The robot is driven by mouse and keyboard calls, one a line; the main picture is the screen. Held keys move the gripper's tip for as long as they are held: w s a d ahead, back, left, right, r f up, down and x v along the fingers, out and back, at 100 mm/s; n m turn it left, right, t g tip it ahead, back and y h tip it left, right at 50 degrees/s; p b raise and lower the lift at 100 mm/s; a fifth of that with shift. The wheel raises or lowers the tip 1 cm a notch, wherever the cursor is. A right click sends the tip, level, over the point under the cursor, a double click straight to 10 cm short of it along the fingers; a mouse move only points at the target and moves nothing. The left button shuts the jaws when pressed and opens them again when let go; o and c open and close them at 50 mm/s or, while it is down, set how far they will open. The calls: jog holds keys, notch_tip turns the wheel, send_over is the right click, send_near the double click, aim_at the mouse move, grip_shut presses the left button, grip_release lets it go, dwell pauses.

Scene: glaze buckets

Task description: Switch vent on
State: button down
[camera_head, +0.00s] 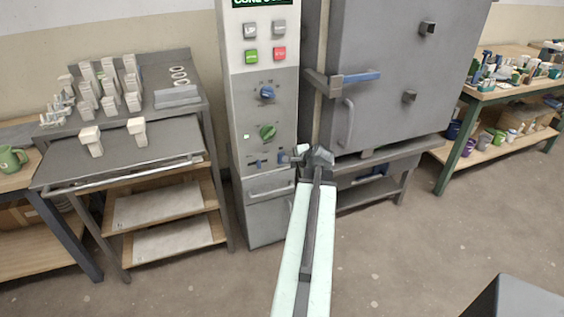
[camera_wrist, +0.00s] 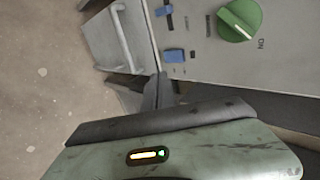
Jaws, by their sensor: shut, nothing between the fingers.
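The grey control panel (camera_head: 263,110) stands left of the kiln. It carries a blue knob (camera_head: 267,94), a green knob (camera_head: 267,132) and, below them, two small blue switches (camera_head: 258,163). Their labels are too small to read, so I cannot tell which is the vent switch. In the wrist view the green knob (camera_wrist: 240,19), one blue switch (camera_wrist: 163,10) and a nearer blue switch (camera_wrist: 174,56) show. My gripper (camera_head: 290,157) is shut and empty, its tips close to the nearer switch. In the wrist view my gripper (camera_wrist: 162,80) is just below that switch; contact is unclear.
The kiln door (camera_head: 375,60) with a blue-grip latch (camera_head: 360,76) is close on the right. A cart (camera_head: 130,150) with white pieces stands left. Floor is clear in front.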

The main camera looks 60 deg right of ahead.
jog(key=d+r+b+x, duration=0.1)
jog(key=b+x, duration=0.6)
jog(key=x, duration=0.6)
jog(key=shift+w+b, duration=0.3)
jog(key=shift+w, duration=0.15)
jog(key=shift+d, duration=0.15)
